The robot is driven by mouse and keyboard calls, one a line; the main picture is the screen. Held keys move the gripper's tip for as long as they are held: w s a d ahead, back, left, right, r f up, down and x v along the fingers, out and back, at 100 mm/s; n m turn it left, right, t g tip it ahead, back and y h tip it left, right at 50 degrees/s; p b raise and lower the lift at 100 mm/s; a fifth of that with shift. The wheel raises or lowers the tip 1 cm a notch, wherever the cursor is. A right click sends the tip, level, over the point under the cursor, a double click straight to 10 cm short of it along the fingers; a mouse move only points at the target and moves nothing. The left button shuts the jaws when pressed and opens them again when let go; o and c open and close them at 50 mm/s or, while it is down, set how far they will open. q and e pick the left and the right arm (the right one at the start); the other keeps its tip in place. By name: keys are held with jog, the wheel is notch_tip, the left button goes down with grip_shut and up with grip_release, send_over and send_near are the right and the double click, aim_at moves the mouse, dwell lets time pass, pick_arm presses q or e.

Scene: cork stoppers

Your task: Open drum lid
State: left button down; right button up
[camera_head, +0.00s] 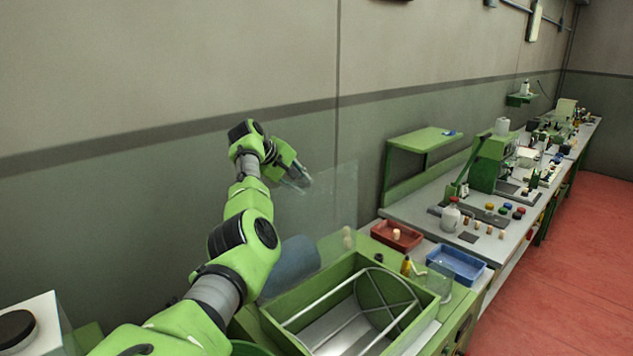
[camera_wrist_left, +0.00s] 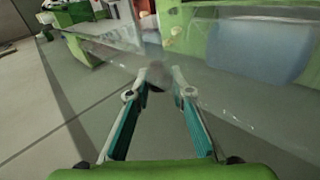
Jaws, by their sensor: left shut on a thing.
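The drum lid (camera_head: 335,210) is a clear panel standing raised behind the green drum housing (camera_head: 268,322). The open top of the housing shows the drum's metal bar frame (camera_head: 345,318). My left gripper (camera_head: 301,182) is at the lid's upper left edge. The exact contact is partly hidden by the fingertips. My right gripper is not in view.
A long bench (camera_head: 410,209) with machines runs along the wall. The red floor (camera_head: 560,270) is clear.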

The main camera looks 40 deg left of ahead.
pick_arm(q)
jog(key=shift+a+f+h, duration=0.25)
jog(key=shift+f+h, duration=0.05)
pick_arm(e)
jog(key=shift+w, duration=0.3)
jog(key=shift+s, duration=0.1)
pick_arm(q)
jog(key=c, duration=2.1)
grip_release()
jog(key=shift+c, duration=0.2)
jog(key=o, duration=0.3)
jog(key=shift+w, duration=0.2)
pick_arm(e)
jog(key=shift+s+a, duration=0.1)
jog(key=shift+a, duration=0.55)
